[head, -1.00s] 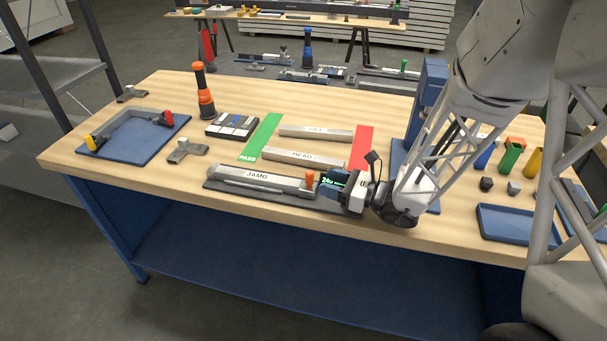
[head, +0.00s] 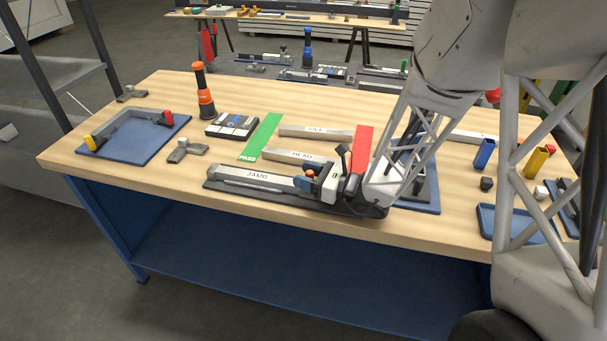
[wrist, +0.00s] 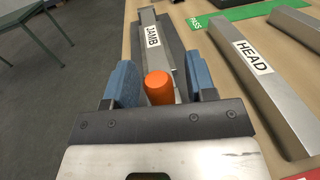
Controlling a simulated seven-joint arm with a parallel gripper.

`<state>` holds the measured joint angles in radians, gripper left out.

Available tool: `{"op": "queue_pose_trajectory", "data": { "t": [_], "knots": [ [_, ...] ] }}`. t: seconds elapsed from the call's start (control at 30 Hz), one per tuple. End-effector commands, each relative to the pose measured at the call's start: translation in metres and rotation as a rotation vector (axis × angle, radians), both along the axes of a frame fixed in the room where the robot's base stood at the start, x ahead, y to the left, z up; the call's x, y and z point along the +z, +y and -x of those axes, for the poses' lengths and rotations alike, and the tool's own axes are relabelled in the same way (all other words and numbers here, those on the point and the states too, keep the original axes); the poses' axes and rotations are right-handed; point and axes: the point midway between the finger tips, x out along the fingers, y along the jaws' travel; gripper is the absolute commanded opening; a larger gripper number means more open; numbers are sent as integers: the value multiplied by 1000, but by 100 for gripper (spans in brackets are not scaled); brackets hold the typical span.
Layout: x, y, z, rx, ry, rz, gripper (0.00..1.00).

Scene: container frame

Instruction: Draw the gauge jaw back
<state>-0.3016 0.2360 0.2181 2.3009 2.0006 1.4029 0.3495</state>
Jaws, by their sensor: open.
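The gauge is a long dark base (head: 225,190) near the table's front edge, with a grey bar labelled JAMB (head: 257,174) lying on it. An orange knob (head: 311,174) stands at the bar's right end; it also shows in the wrist view (wrist: 159,87). I take it to be on the gauge jaw, whose body is mostly hidden by my gripper. My gripper (head: 306,179) is at the knob. In the wrist view its two blue fingers (wrist: 160,84) are open, one on each side of the knob, with a gap visible at least on the right.
Bars labelled HEAD (head: 300,157) and SILL (head: 316,132) lie just behind, between a green PASS strip (head: 261,137) and a red strip (head: 362,144). A grey clamp-like part (head: 187,150) and a blue tray (head: 150,146) are to the left. The table's front edge is close.

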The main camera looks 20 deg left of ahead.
Motion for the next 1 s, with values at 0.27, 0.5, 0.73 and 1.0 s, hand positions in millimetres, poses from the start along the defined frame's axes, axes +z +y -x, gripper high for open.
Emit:
{"op": "queue_pose_trajectory", "data": {
  "t": [0.27, 0.5, 0.73, 1.0],
  "knots": [
    [0, 8, -1, 0, 0, 0, 51],
    [0, 8, -1, 0, 0, 0, 51],
    [0, 8, -1, 0, 0, 0, 16],
    [0, 8, -1, 0, 0, 0, 0]
  ]
}}
